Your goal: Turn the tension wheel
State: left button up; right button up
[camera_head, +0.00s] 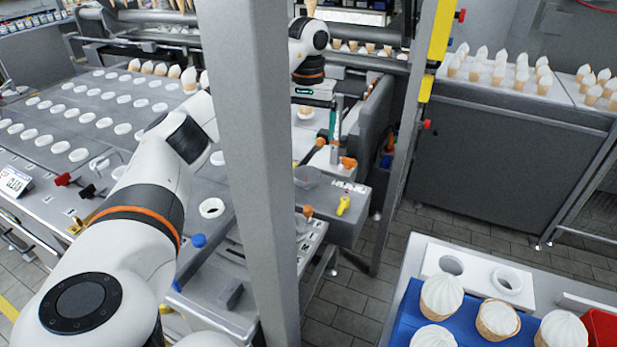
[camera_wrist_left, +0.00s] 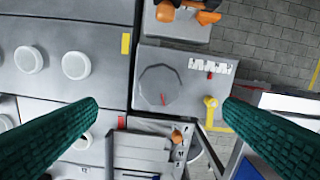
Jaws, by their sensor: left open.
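In the head view the wheel (camera_head: 309,178) is partly hidden by the upright post. My left gripper (camera_wrist_left: 160,106) is open, its two green fingers spread to either side of the wheel in the wrist view, with nothing between them. In the head view my left gripper (camera_head: 335,124) hangs above and behind the wheel, apart from it; only one green finger shows clearly. My right gripper is not in view.
A yellow valve handle (camera_wrist_left: 211,103) is right of the wheel. Orange-tipped levers (camera_head: 348,162) stand close behind it. The grey post (camera_head: 255,150) crosses in front of my left arm. White cups (camera_head: 80,155) fill the conveyor at left. Cones (camera_head: 497,318) stand at lower right.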

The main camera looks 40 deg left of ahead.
aim_at(307, 172)
pick_arm(q)
notch_tip(307, 172, down, 12)
jog(key=shift+s+f+p, duration=0.1)
jog(key=shift+p, duration=0.8)
jog(key=shift+c, duration=0.2)
jog(key=c, duration=0.9)
jog(key=shift+c, duration=0.2)
jog(key=shift+n, duration=0.3)
